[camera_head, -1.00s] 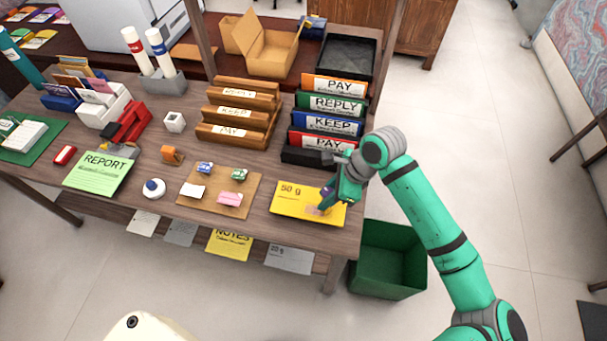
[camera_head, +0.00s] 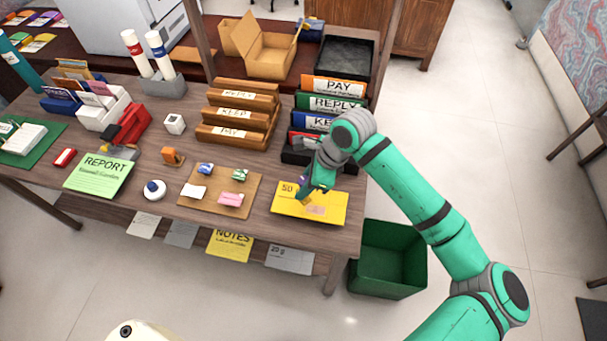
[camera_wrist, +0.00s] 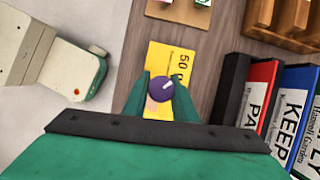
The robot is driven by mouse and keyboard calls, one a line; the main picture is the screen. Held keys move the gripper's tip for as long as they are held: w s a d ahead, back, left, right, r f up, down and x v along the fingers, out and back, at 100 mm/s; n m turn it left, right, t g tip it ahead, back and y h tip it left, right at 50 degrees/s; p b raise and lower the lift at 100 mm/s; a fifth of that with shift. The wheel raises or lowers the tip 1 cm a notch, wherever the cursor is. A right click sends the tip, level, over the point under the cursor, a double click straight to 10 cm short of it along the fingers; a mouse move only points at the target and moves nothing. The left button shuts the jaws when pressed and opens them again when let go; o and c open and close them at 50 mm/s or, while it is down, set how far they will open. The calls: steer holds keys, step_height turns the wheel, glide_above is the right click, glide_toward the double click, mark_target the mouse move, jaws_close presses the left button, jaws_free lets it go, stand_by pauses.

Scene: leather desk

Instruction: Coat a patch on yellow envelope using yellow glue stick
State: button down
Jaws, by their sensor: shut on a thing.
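The yellow envelope (camera_head: 336,216) lies flat near the front right of the desk, marked "50 g". A pale pinkish patch (camera_head: 316,210) shows on it. The envelope also shows in the wrist view (camera_wrist: 175,60), partly hidden by my fingers. My gripper (camera_head: 310,188) is over the envelope's left part, shut on the glue stick (camera_wrist: 168,89). The stick shows a round purple end in the wrist view. In the head view, its orange-yellow lower part (camera_head: 305,198) points down at the envelope. I cannot tell whether its tip touches the paper.
Upright labelled folders (camera_head: 335,103) stand just behind the envelope. A brown board (camera_head: 212,205) with small notes and clips lies to the left. A green bin (camera_head: 388,262) stands on the floor beyond the desk's right edge.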

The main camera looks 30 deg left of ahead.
mark_target(300, 181)
step_height(300, 181, up, 2)
steer(key=shift+d+r, duration=0.15)
steer(key=shift+r, duration=0.1)
steer(key=shift+s+r, duration=0.1)
steer(key=shift+r, duration=1.15)
